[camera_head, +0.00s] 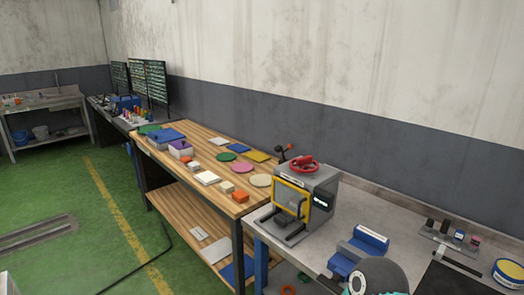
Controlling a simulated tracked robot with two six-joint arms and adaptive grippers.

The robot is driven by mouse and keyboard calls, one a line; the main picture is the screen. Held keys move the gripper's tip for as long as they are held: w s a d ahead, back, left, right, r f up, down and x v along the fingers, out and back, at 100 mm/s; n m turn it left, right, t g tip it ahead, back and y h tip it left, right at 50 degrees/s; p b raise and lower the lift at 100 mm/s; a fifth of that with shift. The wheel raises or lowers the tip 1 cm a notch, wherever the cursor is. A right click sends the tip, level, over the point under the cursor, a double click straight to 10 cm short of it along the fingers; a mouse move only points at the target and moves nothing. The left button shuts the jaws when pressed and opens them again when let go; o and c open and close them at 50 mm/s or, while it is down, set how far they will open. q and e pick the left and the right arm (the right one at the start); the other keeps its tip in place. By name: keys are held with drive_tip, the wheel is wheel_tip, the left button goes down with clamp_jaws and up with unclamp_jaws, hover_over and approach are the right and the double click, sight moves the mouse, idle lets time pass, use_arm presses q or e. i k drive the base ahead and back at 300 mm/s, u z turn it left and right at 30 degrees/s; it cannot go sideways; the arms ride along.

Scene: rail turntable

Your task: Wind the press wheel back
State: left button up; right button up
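The press (318,196) is a grey box on the grey-topped bench, with a yellow frame (278,192) and dark bars at its front. The red press wheel (304,163) lies flat on top of it. From this distance I cannot tell how far the wheel is turned. Neither gripper shows in the head view. A dark rounded part with a teal mark at the bottom right looks like a link of my arm. Nothing of mine touches the press or the wheel.
A wooden table (206,137) with coloured discs and blocks stands left of the press. A blue device (364,243), a grey tray (450,238) and a yellow-and-blue tin (508,272) are on the bench at right. The wall is close behind. Green floor (60,195) is open at left.

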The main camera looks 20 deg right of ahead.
sight(303, 162)
drive_tip(key=z, duration=0.05)
drive_tip(key=i, duration=1.2)
drive_tip(key=z, duration=0.6)
